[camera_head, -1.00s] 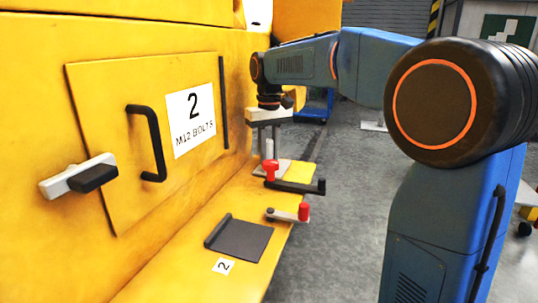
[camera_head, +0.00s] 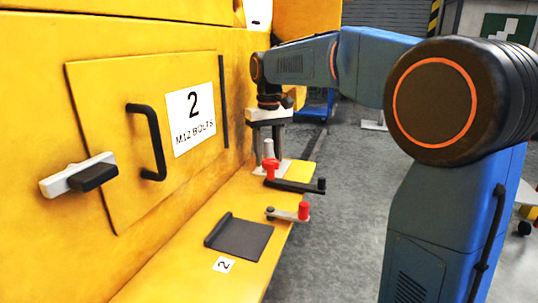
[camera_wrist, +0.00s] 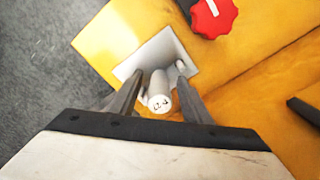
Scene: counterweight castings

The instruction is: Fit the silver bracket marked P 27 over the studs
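The silver bracket (camera_wrist: 176,48) is a flat plate with an upright round post, whose end face (camera_wrist: 159,104) carries a mark that seems to read P 27. In the head view its pale post (camera_head: 267,148) stands above the yellow ledge. My gripper (camera_wrist: 158,68) points down over the bracket, one finger on each side of the post, with gaps showing between fingers and post. In the head view my gripper (camera_head: 269,147) is at the ledge's far end. A small pale peg (camera_wrist: 180,67) shows beside the right finger. I cannot tell how the plate sits on any studs.
A red knob (camera_wrist: 213,16) is close to the plate; in the head view a red knob (camera_head: 270,166) and black lever (camera_head: 296,186) are just in front. A second red-ended lever (camera_head: 288,213) and a dark plate (camera_head: 240,238) lie nearer. The yellow wall (camera_head: 40,90) bounds the left.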

